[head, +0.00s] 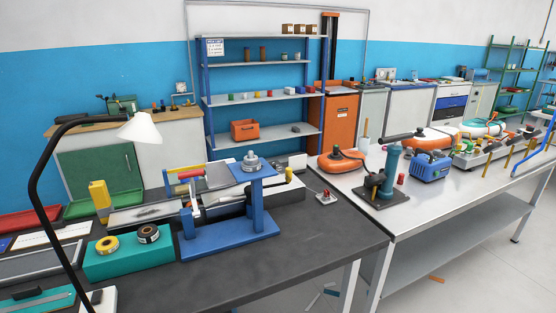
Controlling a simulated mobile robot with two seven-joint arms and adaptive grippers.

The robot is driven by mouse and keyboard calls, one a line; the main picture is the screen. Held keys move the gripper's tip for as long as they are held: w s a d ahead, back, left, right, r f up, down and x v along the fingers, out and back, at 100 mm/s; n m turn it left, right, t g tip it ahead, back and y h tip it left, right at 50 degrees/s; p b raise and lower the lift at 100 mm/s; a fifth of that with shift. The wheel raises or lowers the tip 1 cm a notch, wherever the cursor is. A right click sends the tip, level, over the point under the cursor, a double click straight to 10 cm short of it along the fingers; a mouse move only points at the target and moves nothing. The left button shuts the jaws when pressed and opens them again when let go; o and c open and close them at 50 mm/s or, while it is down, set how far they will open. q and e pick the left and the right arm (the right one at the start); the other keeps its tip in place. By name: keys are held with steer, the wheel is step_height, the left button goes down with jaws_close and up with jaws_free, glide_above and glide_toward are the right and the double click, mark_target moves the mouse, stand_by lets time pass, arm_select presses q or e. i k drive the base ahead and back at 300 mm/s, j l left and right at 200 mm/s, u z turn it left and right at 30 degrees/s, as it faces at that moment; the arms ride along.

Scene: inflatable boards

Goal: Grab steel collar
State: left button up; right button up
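A silver, round, stepped metal piece (250,163), which looks like the steel collar, sits on the small raised top plate of a blue stand (228,238). The stand is on the dark workbench (310,240), left of the picture's middle. The piece is small here, so I cannot tell its exact shape or whether it is fixed to the plate. Neither of my grippers is in view.
A black lamp with a white shade (140,128) rises at the left front. A teal block (130,262) carries a yellow ring and a dark ring. A steel table (430,210) with a blue machine (430,166) stands right. The bench's right front is clear.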

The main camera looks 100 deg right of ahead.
mark_target(248, 162)
steer(key=z, duration=1.65)
